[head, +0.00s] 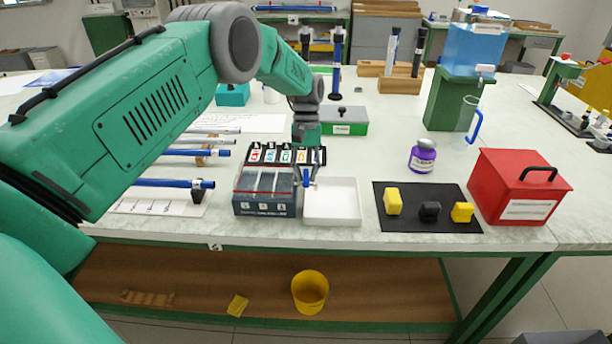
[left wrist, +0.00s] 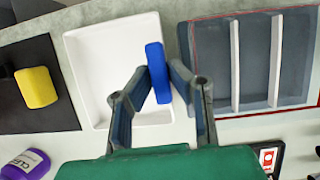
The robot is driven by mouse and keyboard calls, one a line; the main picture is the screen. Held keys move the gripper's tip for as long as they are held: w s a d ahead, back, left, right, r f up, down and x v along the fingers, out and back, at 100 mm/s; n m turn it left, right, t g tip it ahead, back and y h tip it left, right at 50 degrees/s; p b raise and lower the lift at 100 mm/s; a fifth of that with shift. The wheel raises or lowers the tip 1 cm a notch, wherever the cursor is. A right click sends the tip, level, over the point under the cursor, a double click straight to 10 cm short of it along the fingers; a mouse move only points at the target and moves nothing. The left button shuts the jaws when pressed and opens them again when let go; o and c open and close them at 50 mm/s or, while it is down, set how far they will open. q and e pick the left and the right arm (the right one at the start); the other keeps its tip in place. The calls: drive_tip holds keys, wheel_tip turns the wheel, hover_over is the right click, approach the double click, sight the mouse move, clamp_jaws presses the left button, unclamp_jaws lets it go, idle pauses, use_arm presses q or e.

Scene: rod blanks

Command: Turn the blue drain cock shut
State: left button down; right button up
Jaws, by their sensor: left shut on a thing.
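In the head view the left gripper (head: 307,183) points down at the left edge of the white tray (head: 345,220), beside the compartment box (head: 264,208). The blue piece shows there only as a small spot (head: 312,178). My right gripper is not in view.
A purple-labelled bottle (head: 422,157) stands behind the mat. Blue rods (head: 172,184) lie at left. A yellow bucket (head: 310,292) stands below the table.

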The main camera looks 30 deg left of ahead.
use_arm(q)
drive_tip(key=shift+d+r+m, duration=0.15)
drive_tip(key=shift+m, duration=0.25)
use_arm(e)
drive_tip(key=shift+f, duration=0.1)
use_arm(q)
drive_tip(key=c, duration=1.5)
unclamp_jaws()
drive_tip(key=shift+c, duration=0.2)
drive_tip(key=shift+s+d+r, duration=0.1)
drive_tip(key=shift+s+d, duration=0.05)
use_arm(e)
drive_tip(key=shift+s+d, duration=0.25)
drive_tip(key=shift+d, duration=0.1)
use_arm(q)
drive_tip(key=shift+a, duration=0.2)
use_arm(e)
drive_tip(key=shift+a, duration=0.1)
